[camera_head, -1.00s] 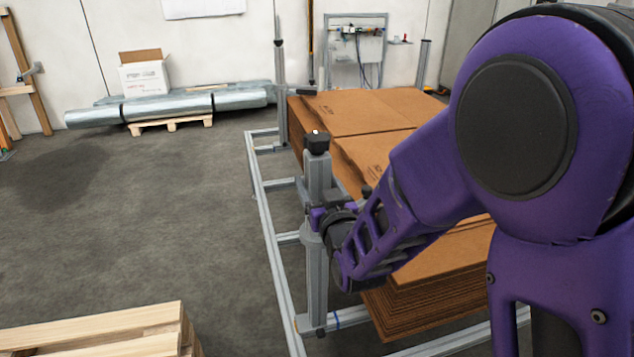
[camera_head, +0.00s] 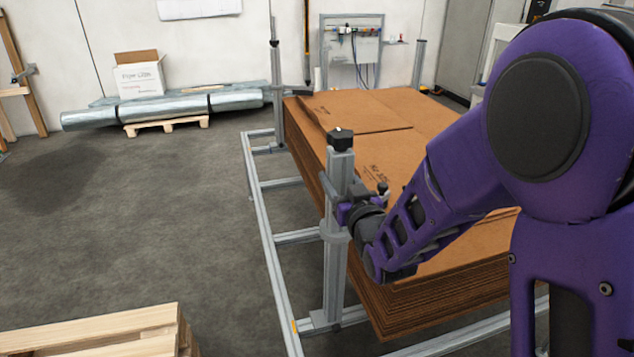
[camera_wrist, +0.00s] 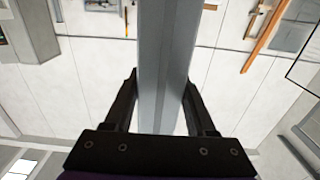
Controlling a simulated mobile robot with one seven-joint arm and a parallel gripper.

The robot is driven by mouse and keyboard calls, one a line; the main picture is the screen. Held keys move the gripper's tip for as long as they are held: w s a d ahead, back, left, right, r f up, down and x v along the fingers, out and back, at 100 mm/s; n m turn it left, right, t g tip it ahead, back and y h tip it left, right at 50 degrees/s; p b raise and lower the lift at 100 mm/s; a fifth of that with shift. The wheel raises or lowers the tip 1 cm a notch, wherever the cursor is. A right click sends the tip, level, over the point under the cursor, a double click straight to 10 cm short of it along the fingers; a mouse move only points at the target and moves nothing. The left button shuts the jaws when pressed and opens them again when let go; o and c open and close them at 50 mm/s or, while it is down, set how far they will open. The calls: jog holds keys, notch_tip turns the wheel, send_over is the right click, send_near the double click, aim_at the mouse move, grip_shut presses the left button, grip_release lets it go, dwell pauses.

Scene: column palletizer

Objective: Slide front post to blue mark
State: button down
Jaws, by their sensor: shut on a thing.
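The front post (camera_head: 337,265) is a grey upright profile with a black cap, standing upright on the near rail of the frame beside the cardboard stack. My gripper (camera_head: 345,212) is shut on it at mid-height, reaching in from the right. In the wrist view the post (camera_wrist: 166,60) runs between the two black fingers of my gripper (camera_wrist: 163,100). The post's foot (camera_head: 323,320) sits right of an orange mark (camera_head: 296,326) on the rail. The blue mark cannot be seen now; the foot stands around where it showed earlier.
The stack of brown cardboard sheets (camera_head: 440,285) is close to the right of the post. A grey floor frame (camera_head: 262,220) runs along its left side. A wooden pallet (camera_head: 110,335) lies at the lower left.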

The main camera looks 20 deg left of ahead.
jog(key=w+d, duration=0.4)
jog(key=d, duration=0.1)
jog(key=shift+w+d, duration=0.2)
jog(key=shift+w, duration=0.1)
jog(key=shift+c, duration=1.1)
grip_release()
jog(key=shift+w+d, duration=0.1)
